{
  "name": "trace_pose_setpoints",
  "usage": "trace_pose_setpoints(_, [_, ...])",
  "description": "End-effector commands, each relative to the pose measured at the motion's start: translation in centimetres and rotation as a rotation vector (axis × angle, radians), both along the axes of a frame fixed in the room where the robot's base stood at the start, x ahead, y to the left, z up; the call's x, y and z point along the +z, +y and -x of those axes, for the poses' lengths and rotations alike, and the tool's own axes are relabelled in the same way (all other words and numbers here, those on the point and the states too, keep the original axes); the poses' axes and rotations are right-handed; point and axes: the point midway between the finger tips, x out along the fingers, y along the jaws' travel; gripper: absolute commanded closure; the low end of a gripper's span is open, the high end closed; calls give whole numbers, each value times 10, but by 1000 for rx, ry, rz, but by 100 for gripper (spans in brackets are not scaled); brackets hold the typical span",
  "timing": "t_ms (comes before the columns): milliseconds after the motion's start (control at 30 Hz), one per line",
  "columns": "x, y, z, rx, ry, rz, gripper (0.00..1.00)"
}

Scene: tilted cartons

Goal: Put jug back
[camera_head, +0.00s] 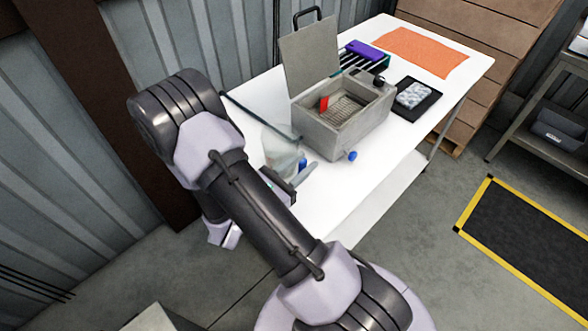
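A clear, see-through shape that looks like the jug (281,146) stands on the white table (340,200), left of a grey box. Its outline is faint, and my arm link hides its lower left part. My gripper (290,182) shows only in part behind that link, low and close in front of the jug. A small blue piece (302,164) shows beside the jug and the gripper. I cannot tell whether the fingers touch the jug or are open or shut.
The grey box (345,138) has its lid (310,58) raised and a red piece (324,103) inside. A black tray (426,101), a purple item (366,50) and an orange mat (425,52) lie farther back. The table's front right strip is clear.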

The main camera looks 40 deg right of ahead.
Motion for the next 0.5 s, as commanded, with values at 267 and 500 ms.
trace_pose_setpoints(267, [3, 57, 5, 7, 1, 0, 70])
trace_pose_setpoints(500, [2, 108, 12, 4, 0, 0, 70])
